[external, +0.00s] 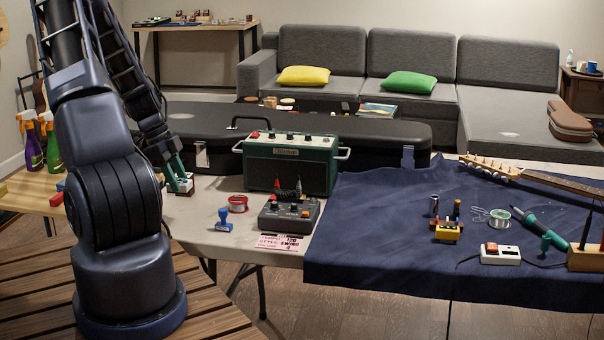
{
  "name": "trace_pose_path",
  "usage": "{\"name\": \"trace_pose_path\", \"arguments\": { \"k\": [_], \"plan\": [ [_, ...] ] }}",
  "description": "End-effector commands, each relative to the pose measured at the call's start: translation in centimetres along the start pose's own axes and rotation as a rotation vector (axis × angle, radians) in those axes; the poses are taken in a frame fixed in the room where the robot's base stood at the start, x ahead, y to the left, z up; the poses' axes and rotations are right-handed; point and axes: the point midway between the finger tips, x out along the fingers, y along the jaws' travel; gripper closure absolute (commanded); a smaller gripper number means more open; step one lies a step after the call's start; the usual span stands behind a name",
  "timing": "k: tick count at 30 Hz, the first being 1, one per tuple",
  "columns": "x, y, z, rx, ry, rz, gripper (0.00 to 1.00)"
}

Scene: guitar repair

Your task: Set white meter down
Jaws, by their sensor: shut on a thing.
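My gripper (176,170) is at the left end of the light table, in front of the black guitar case. It is shut on a small, pale thing, which I take to be the white meter (182,186). Teal and red bits show around it. The meter is low, at the table top's left edge. I cannot tell whether it touches the table. My arm hides part of this area.
The black guitar case (385,136) lies behind. A blue cloth (380,215) with tools covers the right.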

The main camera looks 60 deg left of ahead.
Motion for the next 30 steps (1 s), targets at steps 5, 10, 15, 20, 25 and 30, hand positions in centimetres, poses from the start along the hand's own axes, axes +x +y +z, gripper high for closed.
{"name": "trace_pose_path", "arguments": {
  "k": [5, 10, 15, 20, 25, 30],
  "plan": [
    [3.0, 0.0, 1.2, 0.000, 0.001, 0.001, 0.85],
    [4.1, 0.0, 1.6, 0.001, 0.001, 0.000, 0.85],
    [5.1, 0.0, 2.0, 0.001, 0.001, 0.001, 0.85],
    [7.0, 0.0, 2.8, 0.000, 0.002, 0.002, 0.85],
    [7.7, 0.0, 3.2, 0.000, 0.000, 0.000, 0.85],
    [7.7, 0.0, 3.1, 0.000, 0.000, 0.000, 0.85]
  ]
}}
